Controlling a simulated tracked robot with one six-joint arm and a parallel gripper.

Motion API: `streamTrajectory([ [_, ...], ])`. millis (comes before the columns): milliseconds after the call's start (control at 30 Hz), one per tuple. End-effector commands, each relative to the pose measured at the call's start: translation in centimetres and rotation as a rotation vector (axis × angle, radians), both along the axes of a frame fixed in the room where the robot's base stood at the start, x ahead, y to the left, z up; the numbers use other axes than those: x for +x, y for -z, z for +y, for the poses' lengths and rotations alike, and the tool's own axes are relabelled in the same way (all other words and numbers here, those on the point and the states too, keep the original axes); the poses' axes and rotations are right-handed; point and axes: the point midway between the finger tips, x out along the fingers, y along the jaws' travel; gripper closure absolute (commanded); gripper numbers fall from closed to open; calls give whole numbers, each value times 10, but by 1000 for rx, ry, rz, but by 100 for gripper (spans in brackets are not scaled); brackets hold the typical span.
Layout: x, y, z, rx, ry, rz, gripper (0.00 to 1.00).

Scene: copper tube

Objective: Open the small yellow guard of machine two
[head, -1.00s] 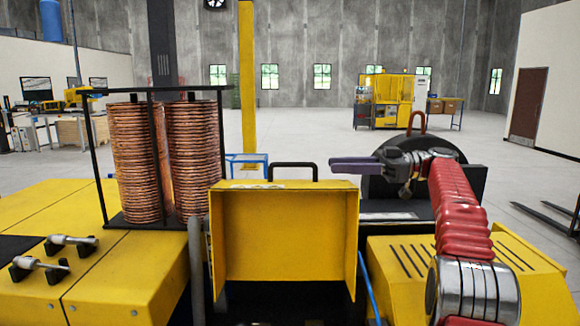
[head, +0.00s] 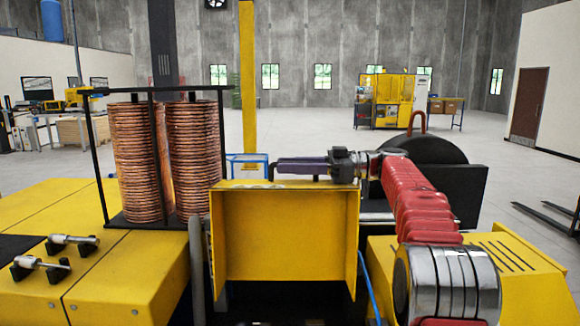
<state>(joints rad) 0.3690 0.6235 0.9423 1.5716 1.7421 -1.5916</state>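A small yellow guard (head: 285,235) with folded sides stands upright in the lower middle of the head view. I cannot tell whether it is open or closed. Its top edge lies just below my gripper (head: 292,166), whose dark fingers point left. The black handle seen earlier above the guard is largely hidden behind or between the fingers. I cannot tell whether the gripper touches it, or whether the fingers are apart or together.
Two stacks of copper coil (head: 137,165) stand in a black frame left of the guard. A yellow machine cover (head: 110,265) with metal fittings is at lower left. A slotted yellow cover (head: 520,285) and a black wheel (head: 440,150) are at right.

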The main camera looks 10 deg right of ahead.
Motion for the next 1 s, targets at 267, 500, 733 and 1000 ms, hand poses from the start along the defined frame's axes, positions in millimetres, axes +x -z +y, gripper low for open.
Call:
streamTrajectory([
  [267, 0, 0, 1, 0, 2, 0, 70],
  [500, 0, 0, 1, 0, 2, 0, 85],
  [733, 1, 0, 0, 0, 3, -1, 100],
  [1000, 1, -1, 0, 1, 5, -1, 100],
])
